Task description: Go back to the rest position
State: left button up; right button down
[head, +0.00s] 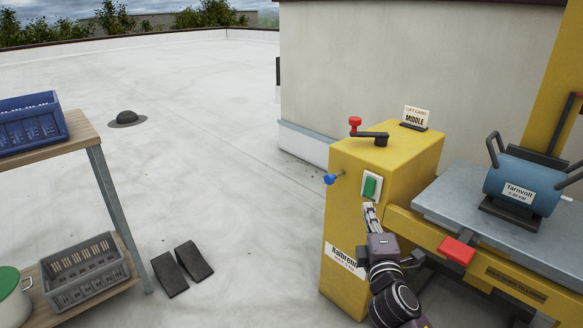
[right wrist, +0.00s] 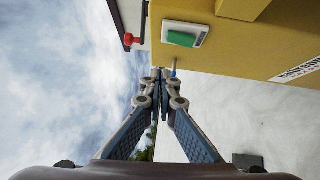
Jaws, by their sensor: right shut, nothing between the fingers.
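My right gripper (head: 370,212) is shut and empty. In the head view its fingertips are just below the green button (head: 371,186) on the front of the yellow cabinet (head: 345,225). In the right wrist view the closed fingers (right wrist: 160,75) point toward the cabinet, with the green button (right wrist: 181,38) above and to the right of the tips. I cannot tell from the head view alone whether the tips touch the cabinet; the wrist view shows no clear contact. My left gripper is in neither view.
A blue motor (head: 520,186) sits on the grey lift table (head: 455,200) at right. A red-topped crank (head: 369,137) and blue knob (head: 330,179) stick out from the cabinet. A wooden shelf (head: 83,137) with crates stands at left. Black wedges (head: 182,268) lie on the open roof floor.

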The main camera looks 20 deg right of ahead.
jog(key=shift+f, duration=0.1)
